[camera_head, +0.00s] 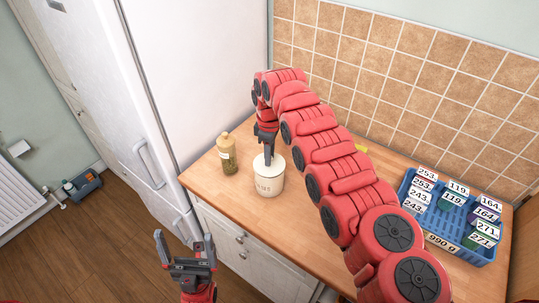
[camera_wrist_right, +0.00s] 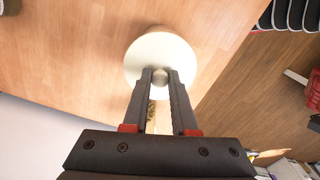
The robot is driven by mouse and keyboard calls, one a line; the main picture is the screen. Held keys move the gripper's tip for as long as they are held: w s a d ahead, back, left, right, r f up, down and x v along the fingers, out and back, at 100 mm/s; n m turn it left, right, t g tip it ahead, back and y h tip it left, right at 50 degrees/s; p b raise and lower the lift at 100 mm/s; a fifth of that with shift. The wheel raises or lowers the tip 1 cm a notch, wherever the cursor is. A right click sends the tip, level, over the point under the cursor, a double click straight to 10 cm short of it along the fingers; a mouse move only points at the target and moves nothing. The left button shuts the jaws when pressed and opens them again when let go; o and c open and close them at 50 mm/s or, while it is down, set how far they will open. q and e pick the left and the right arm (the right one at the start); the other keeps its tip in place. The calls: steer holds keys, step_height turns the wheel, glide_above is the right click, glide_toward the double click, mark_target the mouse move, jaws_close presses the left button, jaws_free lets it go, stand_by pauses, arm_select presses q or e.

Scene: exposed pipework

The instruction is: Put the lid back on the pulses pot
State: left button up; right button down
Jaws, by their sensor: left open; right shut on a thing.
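The white pulses pot (camera_head: 269,184), with lettering on its side, stands on the wooden worktop in the head view. Its pale round lid (camera_head: 259,162) shows at the pot's top, level or nearly so; I cannot tell if it is fully seated. My right gripper (camera_head: 268,157) points down over the pot and is shut on the lid's knob. In the right wrist view the lid (camera_wrist_right: 160,48) is a cream disc, its round knob between my fingertips (camera_wrist_right: 160,77); it hides the pot. My left gripper (camera_head: 185,245) is open and empty, low in front of the cabinet.
A tan-topped jar (camera_head: 227,152) with greenish contents stands just left of the pot. A blue crate (camera_head: 455,236) with several numbered labels is at the right of the worktop (camera_head: 238,198). A tiled wall (camera_head: 400,75) runs behind; a white fridge (camera_head: 195,70) stands left.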

steer(key=shift+b, duration=0.45)
stand_by(0.6)
steer(key=shift+c, duration=0.8)
jaws_free()
steer(key=shift+r, duration=0.1)
steer(key=shift+r, duration=2.1)
steer(key=shift+r+p, duration=0.8)
steer(key=shift+r, duration=0.5)
